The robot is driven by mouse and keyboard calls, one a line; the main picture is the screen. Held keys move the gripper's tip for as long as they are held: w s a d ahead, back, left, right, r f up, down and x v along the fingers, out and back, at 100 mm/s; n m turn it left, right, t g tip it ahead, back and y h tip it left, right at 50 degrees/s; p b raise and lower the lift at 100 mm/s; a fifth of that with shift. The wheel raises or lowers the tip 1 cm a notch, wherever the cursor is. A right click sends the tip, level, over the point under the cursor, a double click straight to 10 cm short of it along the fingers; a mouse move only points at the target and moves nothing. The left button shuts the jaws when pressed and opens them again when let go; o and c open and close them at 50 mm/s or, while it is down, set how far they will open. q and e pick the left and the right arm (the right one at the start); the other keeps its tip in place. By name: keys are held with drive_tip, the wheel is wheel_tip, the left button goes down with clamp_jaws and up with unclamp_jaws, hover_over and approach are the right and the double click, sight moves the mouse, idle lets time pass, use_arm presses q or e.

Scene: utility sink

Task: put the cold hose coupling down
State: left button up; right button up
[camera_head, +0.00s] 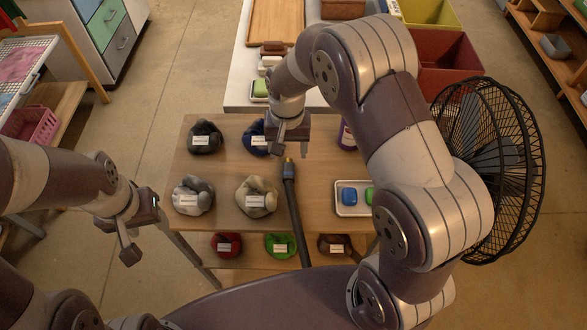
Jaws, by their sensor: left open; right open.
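A dark hose (297,215) lies along the middle of the wooden table (325,165). Its upper end carries a coupling (289,170) with a blue band and a brass-coloured tip. My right gripper (291,150) is open just above the coupling's tip in the picture. I see no grip on the coupling, and I cannot tell the exact height gap. My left gripper (143,232) is open and empty, off the table's left side. My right arm covers part of the table's right side.
Labelled bundles stand left of the hose: black (205,137), blue (255,138), grey (193,195), beige (257,196). A white tray (352,211) with blue and green pieces is at right. A black fan (490,165) stands further right. Bare tabletop lies between the hose and tray.

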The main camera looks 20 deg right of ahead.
sight(288, 172)
wheel_tip(288, 172, down, 10)
drive_tip(key=shift+r+p, duration=0.1)
drive_tip(key=shift+p, duration=0.85)
drive_tip(key=shift+w+f, duration=0.1)
drive_tip(key=shift+f, duration=0.1)
drive_tip(key=c, duration=1.2)
